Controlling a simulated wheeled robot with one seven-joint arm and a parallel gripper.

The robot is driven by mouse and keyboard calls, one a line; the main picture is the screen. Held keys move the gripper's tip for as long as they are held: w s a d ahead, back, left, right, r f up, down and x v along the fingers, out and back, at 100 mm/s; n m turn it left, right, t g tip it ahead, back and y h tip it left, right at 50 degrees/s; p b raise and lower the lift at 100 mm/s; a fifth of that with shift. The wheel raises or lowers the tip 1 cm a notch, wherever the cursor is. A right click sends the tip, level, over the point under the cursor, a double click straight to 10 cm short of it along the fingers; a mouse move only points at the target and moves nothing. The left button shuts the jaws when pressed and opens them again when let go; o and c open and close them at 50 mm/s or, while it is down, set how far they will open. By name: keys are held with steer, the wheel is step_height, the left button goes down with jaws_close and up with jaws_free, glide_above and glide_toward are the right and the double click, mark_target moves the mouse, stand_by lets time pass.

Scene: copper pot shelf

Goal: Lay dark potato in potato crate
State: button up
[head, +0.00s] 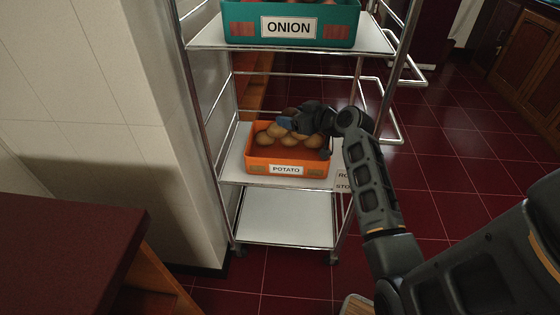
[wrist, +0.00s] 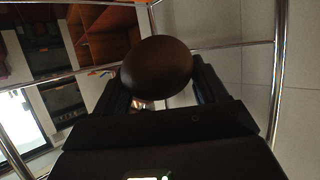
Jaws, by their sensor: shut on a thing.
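The dark potato (wrist: 157,67) is a smooth brown oval between the two fingers of my gripper (wrist: 160,90) in the wrist view. In the head view, a small dark part of it (head: 290,112) shows just behind my gripper (head: 285,122). My gripper is shut on it, over the back part of the orange potato crate (head: 257,166). The crate carries a POTATO label and holds several tan potatoes (head: 268,136). Whether the dark potato touches those potatoes is hidden by my gripper.
The crate stands on the middle shelf (head: 232,165) of a metal rack. A green ONION crate (head: 240,28) sits on the shelf above. The bottom shelf (head: 285,220) is empty. Metal posts frame the rack, and a tiled wall (head: 150,130) is at the left.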

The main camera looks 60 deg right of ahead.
steer(key=shift+s+d+f, duration=0.15)
steer(key=shift+d, duration=0.3)
steer(key=shift+s+d+f, duration=0.1)
steer(key=shift+d+f, duration=0.05)
steer(key=shift+d, duration=0.3)
step_height(320, 180, down, 4)
steer(key=shift+f+b, duration=0.1)
steer(key=shift+b, duration=0.25)
step_height(320, 180, down, 5)
steer(key=shift+r+b, duration=0.15)
steer(key=shift+b, duration=0.15)
steer(key=shift+f+b, duration=0.35)
steer(key=shift+b, duration=0.05)
steer(key=shift+f+b, duration=0.3)
steer(key=shift+b, duration=0.1)
steer(key=o, duration=1.2)
